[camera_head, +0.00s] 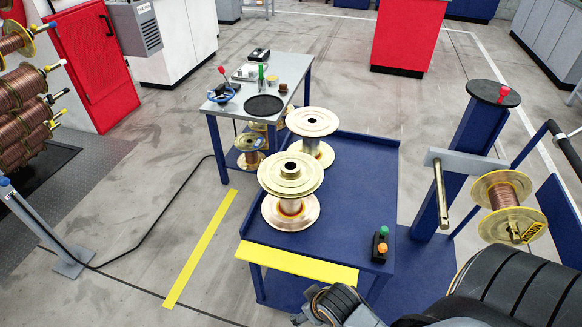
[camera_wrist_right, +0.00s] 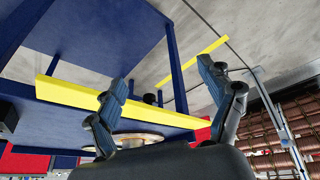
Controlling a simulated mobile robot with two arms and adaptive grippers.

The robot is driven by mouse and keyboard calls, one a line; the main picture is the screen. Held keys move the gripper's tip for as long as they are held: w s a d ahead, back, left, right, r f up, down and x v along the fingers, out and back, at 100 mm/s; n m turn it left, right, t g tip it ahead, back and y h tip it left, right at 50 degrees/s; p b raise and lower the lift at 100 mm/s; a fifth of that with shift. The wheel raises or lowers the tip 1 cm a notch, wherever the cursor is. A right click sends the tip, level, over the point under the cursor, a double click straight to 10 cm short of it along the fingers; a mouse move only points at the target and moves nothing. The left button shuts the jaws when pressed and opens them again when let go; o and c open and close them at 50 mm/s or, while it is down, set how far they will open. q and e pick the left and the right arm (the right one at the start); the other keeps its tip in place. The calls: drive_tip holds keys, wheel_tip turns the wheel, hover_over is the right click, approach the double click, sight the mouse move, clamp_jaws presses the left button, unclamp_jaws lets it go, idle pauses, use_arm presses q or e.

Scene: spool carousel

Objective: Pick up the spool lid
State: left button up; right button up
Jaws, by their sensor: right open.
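The nearer spool on the blue cart has a brass-coloured, stepped round top piece that looks like the spool lid (camera_head: 290,172). It sits on top of the upright spool (camera_head: 291,212), whose lower flange rests on the cart top. My right gripper (camera_head: 335,303) is low at the bottom of the head view, in front of the cart's yellow edge and apart from the spool. In the right wrist view its two fingers (camera_wrist_right: 162,80) are spread with nothing between them. A brass disc (camera_wrist_right: 138,140) shows partly behind the gripper there. My left gripper is out of view.
The blue cart (camera_head: 345,190) also holds a second spool (camera_head: 312,125) behind and a button box (camera_head: 380,245) at front right. A grey table (camera_head: 235,105) with small items and a black disc (camera_head: 264,106) stands behind left. A spool on a stand (camera_head: 502,195) is at right.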

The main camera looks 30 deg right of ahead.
drive_tip(key=w+d+r+m+t+h, duration=0.15)
drive_tip(key=w+d+r+t, duration=0.35)
drive_tip(key=w+d+r, duration=0.6)
drive_tip(key=t+p, duration=0.1)
drive_tip(key=t, duration=0.3)
approach(290, 166)
drive_tip(key=shift+m+y, duration=0.25)
drive_tip(key=shift+m, duration=0.1)
drive_tip(key=x, duration=0.4)
drive_tip(key=shift+s+d+f+p, duration=0.15)
drive_tip(key=shift+d+f+p, duration=0.05)
drive_tip(key=shift+d+p, duration=0.2)
drive_tip(key=shift+a+p+x, duration=0.15)
drive_tip(key=shift+p+x, duration=0.1)
drive_tip(key=shift+x, duration=1.3)
drive_tip(key=shift+a+p+x, duration=0.1)
drive_tip(key=shift+p+x, duration=0.15)
drive_tip(key=shift+x, duration=1.25)
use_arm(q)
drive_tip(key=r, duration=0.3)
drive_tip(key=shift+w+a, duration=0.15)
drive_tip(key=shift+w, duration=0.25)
use_arm(e)
drive_tip(key=shift+r, duration=0.15)
drive_tip(key=c, duration=1.7)
drive_tip(key=shift+r, duration=0.1)
clamp_jaws()
